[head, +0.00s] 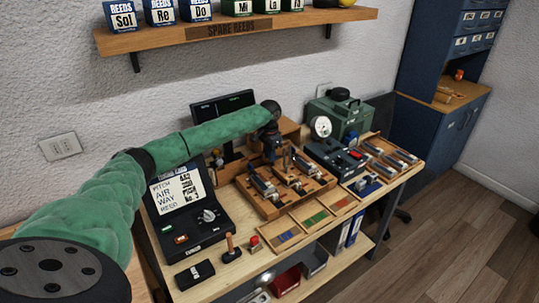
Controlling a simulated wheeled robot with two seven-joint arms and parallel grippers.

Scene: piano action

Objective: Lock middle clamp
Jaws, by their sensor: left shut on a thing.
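A wooden fixture (312,190) with several metal clamp assemblies lies at the middle of the workbench. The middle clamp (289,176) sits in it, between a left one (262,185) and a right one (303,161). My left arm, in a green sleeve, reaches in from the left. Its dark gripper (270,158) points down at the back of the fixture, just behind the middle clamp. It is shut on what looks like the middle clamp's lever; the fingers are small and the held part is mostly hidden. My right gripper is not in view.
A black case (200,238) with a sign and a dial stands left of the fixture. Trays with coloured strips (312,218) lie in front. A dark unit with a gauge (321,127) and a green case (345,117) stand right and behind. A shelf (200,37) hangs above.

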